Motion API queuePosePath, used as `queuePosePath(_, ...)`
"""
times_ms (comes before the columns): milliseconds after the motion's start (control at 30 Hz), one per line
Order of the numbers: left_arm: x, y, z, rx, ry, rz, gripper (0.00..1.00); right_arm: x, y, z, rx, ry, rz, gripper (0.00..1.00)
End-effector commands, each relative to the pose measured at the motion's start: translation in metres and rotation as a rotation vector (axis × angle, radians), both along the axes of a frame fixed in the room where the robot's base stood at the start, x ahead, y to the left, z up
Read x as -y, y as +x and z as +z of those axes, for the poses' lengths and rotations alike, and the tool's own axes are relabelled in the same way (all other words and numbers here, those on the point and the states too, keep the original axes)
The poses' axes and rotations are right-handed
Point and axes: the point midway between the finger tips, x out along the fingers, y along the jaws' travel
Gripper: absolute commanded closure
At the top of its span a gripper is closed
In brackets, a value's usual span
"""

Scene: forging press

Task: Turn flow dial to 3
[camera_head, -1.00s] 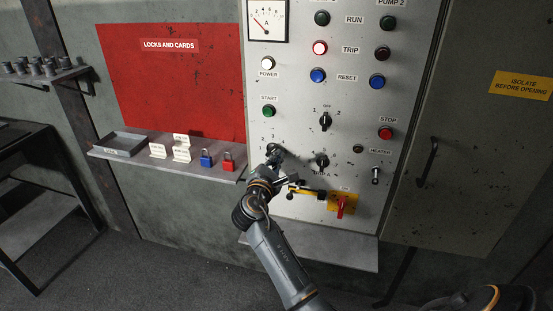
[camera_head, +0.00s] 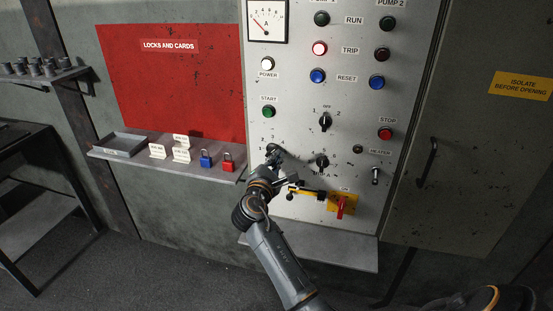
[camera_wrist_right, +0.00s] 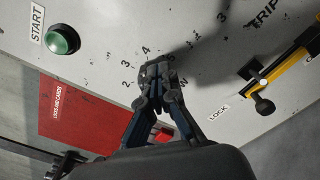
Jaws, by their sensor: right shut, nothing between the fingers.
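My right gripper (camera_head: 274,160) is at the lower left of the grey control panel. In the right wrist view its fingertips (camera_wrist_right: 158,76) are together, at the centre of a ring of printed numbers with 2, 3 and 4 readable. A "W" from the label shows beside the fingers. The flow dial (camera_head: 272,148) is mostly hidden behind the fingers, so its setting cannot be read. Whether the fingertips touch it cannot be told. My left gripper is not in view.
A green START button (camera_head: 268,112) is above. A black selector (camera_head: 325,121) and another knob (camera_head: 322,161) are to the right. A yellow-and-black lever (camera_head: 308,192) and red switch (camera_head: 341,206) sit below right. A shelf with padlocks (camera_head: 165,163) is left.

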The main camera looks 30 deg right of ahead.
Motion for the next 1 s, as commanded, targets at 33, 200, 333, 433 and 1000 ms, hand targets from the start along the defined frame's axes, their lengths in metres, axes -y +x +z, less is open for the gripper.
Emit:
queuePosePath(33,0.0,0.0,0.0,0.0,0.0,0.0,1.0,0.0,0.0,0.001,0.0,0.0,0.001,1.0)
queuePosePath(200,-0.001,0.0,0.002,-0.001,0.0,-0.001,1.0,-0.002,0.002,0.003,0.001,0.001,0.001,1.0)
queuePosePath(333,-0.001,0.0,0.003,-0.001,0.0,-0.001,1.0,-0.003,0.003,0.005,0.002,0.0,0.002,1.0)
queuePosePath(433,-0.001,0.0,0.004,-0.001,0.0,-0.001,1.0,-0.004,0.004,0.007,0.003,-0.001,0.003,1.0)
queuePosePath(1000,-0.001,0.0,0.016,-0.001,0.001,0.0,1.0,-0.011,0.006,0.018,0.003,-0.002,0.005,1.0)
